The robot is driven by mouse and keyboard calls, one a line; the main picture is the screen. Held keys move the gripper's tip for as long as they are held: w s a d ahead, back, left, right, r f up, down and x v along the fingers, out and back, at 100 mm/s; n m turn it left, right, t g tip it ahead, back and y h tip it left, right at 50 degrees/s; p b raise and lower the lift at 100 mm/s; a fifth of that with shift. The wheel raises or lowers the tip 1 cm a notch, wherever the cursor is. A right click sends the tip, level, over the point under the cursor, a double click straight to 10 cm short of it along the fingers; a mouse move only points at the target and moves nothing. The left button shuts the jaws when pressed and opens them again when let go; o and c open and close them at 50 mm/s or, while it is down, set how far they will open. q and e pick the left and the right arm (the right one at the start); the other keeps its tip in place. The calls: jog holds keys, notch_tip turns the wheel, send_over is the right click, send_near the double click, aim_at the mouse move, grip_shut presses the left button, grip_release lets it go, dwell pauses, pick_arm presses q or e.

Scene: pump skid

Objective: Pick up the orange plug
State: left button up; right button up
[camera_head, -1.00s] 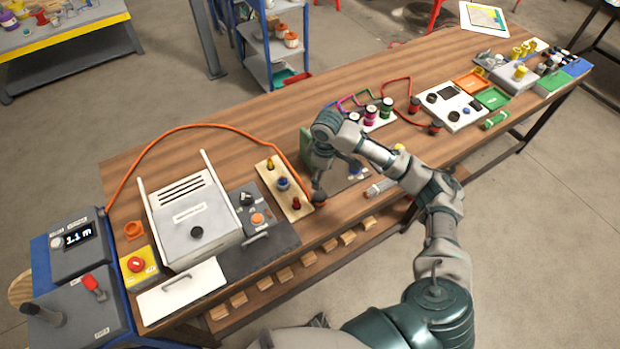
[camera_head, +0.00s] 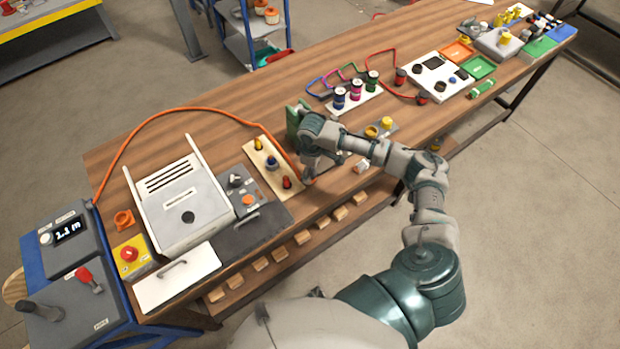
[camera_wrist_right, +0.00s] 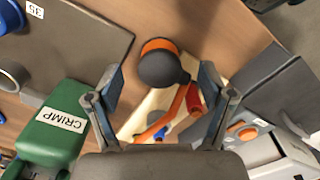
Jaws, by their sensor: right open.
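The orange plug (camera_wrist_right: 157,45) shows in the right wrist view as an orange ring with a dark round body, lying on the wooden bench with an orange cable (camera_wrist_right: 172,115) running from it. My right gripper (camera_wrist_right: 162,82) is open, its two fingers apart on either side below the plug, with nothing held between them. In the head view my right gripper (camera_head: 312,172) is low over the bench beside the light board with several pegs, and it hides the plug. The orange cable (camera_head: 205,111) arcs over the bench to that spot. My left gripper is not in view.
A green block marked CRIMP (camera_wrist_right: 58,128) and a grey mat (camera_wrist_right: 75,50) lie close to the gripper. The pegged board (camera_head: 272,168) and grey machine (camera_head: 180,205) stand to the left. Coloured spools (camera_head: 355,92) stand behind. Bare wood lies at the far side.

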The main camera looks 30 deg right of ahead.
notch_tip(320, 180, down, 4)
jog(key=shift+w+r, duration=0.1)
jog(key=shift+a, duration=0.1)
jog(key=shift+c, duration=0.3)
jog(key=c, duration=1.4)
jog(key=shift+o, duration=0.2)
jog(key=shift+r, duration=0.1)
jog(key=shift+r, duration=0.55)
notch_tip(320, 180, up, 2)
jog(key=shift+r, duration=0.1)
jog(key=s+a, duration=0.2)
jog(key=s, duration=0.5)
jog(key=s+a+r, duration=0.1)
jog(key=s+a, duration=0.1)
jog(key=s, duration=0.6)
jog(key=shift+s+a+r, duration=0.15)
jog(key=shift+s+r, duration=0.05)
jog(key=shift+r, duration=0.1)
